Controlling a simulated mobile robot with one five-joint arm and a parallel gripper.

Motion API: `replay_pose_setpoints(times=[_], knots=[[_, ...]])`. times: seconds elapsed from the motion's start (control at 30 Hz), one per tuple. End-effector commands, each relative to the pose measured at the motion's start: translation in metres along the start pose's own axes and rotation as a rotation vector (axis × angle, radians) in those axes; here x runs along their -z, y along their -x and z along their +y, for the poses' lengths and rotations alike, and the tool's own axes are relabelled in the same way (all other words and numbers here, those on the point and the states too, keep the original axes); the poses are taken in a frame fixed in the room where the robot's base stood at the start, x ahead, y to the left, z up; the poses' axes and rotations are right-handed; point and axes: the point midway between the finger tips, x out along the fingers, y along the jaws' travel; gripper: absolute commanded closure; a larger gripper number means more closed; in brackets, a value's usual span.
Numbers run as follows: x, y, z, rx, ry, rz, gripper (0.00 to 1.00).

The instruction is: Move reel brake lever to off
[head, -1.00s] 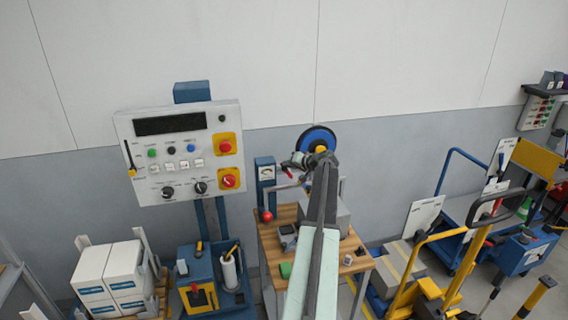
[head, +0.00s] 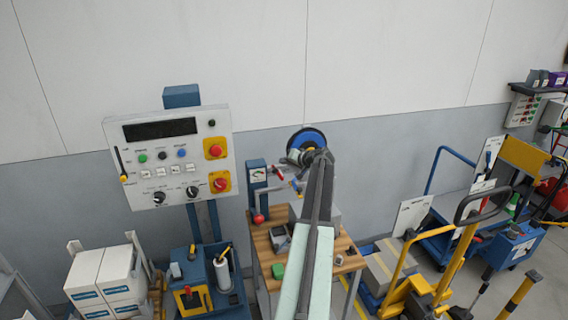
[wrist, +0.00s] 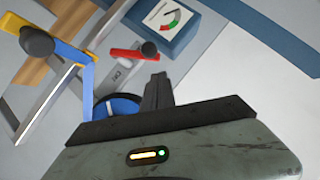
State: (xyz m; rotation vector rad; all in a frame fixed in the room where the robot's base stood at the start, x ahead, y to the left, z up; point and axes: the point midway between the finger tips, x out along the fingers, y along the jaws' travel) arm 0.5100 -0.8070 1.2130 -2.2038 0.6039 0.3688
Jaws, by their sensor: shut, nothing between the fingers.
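The likely reel brake lever is a short red handle with a dark round end (wrist: 130,53), lying on a grey plate (wrist: 121,74) with small lettering in the wrist view. The lettering is too small to read surely. In the head view the red lever (head: 278,173) shows between the gauge box and the blue reel (head: 306,139). In the head view my gripper (head: 294,157) is partly hidden by my wrist, in front of the reel.
A blue gauge box (wrist: 170,25) stands next to the lever. A blue arm with a dark knob (wrist: 38,41) and metal bars are at the left of the wrist view. A control panel (head: 170,155) stands left, yellow-handled carts (head: 405,260) right.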

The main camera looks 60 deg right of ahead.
Motion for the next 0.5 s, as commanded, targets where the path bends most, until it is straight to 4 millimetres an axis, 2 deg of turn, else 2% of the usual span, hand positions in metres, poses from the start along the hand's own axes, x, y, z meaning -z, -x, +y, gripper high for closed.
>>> replay_pose_setpoints(times=[0.03,0.13,0.3,0.5], knots=[[0.013,0.009,-0.008,0.0,0.0,0.0,1.0],[0.029,0.022,-0.016,0.001,0.002,-0.002,1.0],[0.023,0.069,-0.013,-0.002,-0.002,0.003,1.0],[0.021,0.104,-0.015,0.0,-0.001,0.001,1.0]])
